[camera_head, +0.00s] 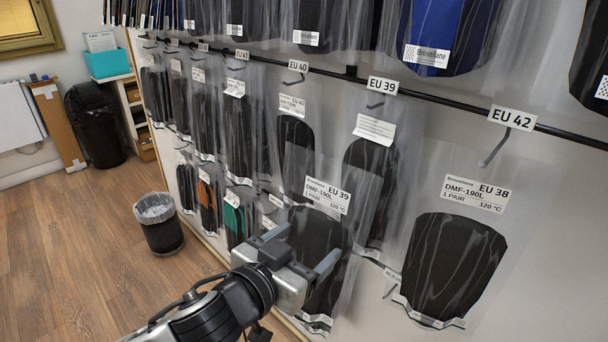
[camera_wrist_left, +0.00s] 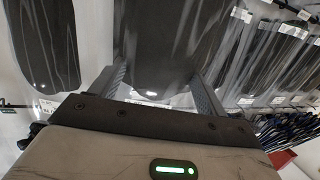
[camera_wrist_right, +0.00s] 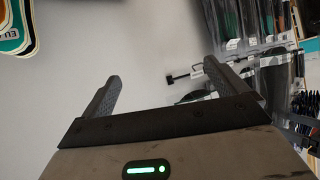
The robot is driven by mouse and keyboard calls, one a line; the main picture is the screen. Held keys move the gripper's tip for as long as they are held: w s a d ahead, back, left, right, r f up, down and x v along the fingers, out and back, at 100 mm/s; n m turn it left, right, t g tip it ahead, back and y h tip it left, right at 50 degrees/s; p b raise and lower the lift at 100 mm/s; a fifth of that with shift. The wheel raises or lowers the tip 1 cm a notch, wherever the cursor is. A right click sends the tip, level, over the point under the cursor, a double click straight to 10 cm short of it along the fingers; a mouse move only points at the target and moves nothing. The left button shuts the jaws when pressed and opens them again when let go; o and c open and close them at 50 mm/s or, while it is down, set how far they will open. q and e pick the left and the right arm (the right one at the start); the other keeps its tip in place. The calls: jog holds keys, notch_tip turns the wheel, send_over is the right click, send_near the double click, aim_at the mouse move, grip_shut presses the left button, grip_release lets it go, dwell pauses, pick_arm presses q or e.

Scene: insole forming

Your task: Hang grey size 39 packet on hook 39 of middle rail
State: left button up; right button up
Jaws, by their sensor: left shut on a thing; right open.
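The grey size 39 packet (camera_head: 323,225), clear with a dark insole and a white EU 39 label, is upright in front of the rack in the head view. My left gripper (camera_head: 300,250) is shut on it; it shows between the fingers in the left wrist view (camera_wrist_left: 170,40). The EU 39 tag (camera_head: 382,86) is on the middle rail (camera_head: 450,103), up and right of the held packet. Its hook (camera_head: 375,105) is just below, near a packet with a folded white label (camera_head: 375,129). My right gripper (camera_wrist_right: 162,75) is open and empty, out of the head view.
An EU 38 packet (camera_head: 458,255) is right of the held packet, below the EU 42 tag (camera_head: 513,117) and its hook (camera_head: 494,150). Several packets hang at left, close together. A blue packet (camera_head: 440,30) hangs above. A bin (camera_head: 160,225) stands on the floor.

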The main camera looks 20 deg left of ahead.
aim_at(303, 181)
pick_arm(q)
jog(key=r+m, duration=0.1)
jog(key=w+r+h, duration=0.1)
jog(key=r, duration=0.1)
jog(key=w+a+r+m+h, duration=0.1)
jog(key=shift+w+r+m+g, duration=0.1)
jog(key=shift+r+m+g, duration=0.2)
jog(key=shift+m+g+h, duration=0.3)
jog(key=shift+m, duration=0.3)
jog(key=a+r, duration=0.1)
jog(key=w+a+r, duration=0.1)
jog(key=r, duration=0.1)
jog(key=shift+w+a+r, duration=0.1)
jog(key=shift+a+r, duration=0.05)
jog(key=shift+r, duration=0.1)
jog(key=shift+a+r, duration=0.15)
jog(key=shift+w+d, duration=0.2)
jog(key=shift+w, duration=0.4)
jog(key=shift+w+d, duration=0.2)
jog(key=shift+w, duration=0.25)
jog(key=shift+x, duration=1.55)
jog(key=shift+r+x, duration=0.25)
jog(key=shift+x, duration=0.75)
jog(key=shift+p+x, duration=0.45)
jog(key=shift+x, duration=1)
pick_arm(e)
jog(key=shift+s+d+f, duration=0.1)
jog(key=shift+s+f, duration=0.15)
jog(key=shift+s, duration=0.75)
